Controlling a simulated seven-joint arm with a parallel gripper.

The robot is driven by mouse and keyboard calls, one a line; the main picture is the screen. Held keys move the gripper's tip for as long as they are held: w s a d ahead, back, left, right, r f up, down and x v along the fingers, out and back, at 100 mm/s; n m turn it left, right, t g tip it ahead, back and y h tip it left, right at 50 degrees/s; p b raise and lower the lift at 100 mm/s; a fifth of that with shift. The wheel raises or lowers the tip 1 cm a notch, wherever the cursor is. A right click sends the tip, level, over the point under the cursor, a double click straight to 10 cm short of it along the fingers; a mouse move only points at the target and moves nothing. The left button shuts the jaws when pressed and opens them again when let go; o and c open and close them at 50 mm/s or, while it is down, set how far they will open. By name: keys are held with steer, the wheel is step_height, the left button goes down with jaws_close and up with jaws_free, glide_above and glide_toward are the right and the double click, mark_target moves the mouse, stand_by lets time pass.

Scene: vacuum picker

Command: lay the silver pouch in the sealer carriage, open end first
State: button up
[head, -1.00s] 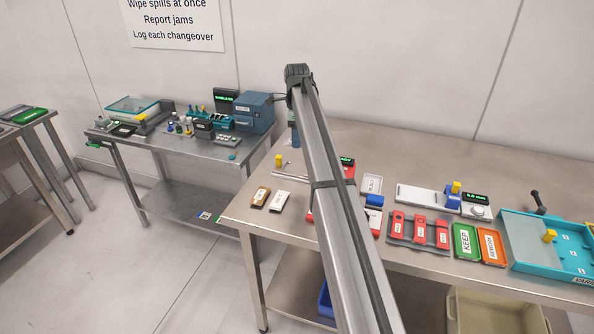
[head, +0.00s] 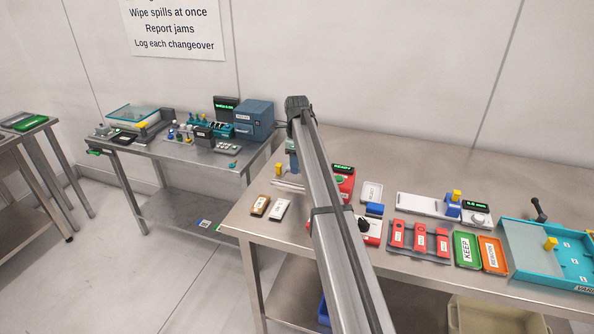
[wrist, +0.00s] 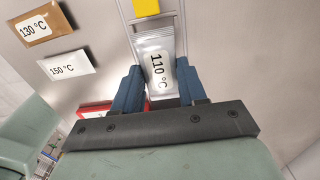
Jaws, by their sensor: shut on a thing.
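My gripper (wrist: 157,72) is shut on the silver pouch, labelled 110 °C (wrist: 154,46), with one blue finger on each side. The pouch points away from my gripper, toward a yellow knob (wrist: 145,8) between two pale rails. These look like part of the sealer carriage, but I cannot tell whether the pouch touches it. In the head view the yellow knob (head: 278,169) stands at the bench's left side, beside the red sealer (head: 346,186) with a green display. My arm hides part of the sealer, the pouch and my fingertips there.
A brown 130 °C pouch (head: 260,206) and a white 150 °C pouch (head: 279,209) lie near the bench's left front edge. Right of the sealer are a grey rack with red pieces (head: 420,254), green KEEP tray (head: 467,245), orange tray (head: 493,254) and blue tray (head: 520,268).

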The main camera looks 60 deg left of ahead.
steer(key=shift+f, duration=1.5)
steer(key=shift+f, duration=0.1)
steer(key=o, duration=1)
steer(key=shift+o, duration=0.2)
step_height(320, 180, up, 12)
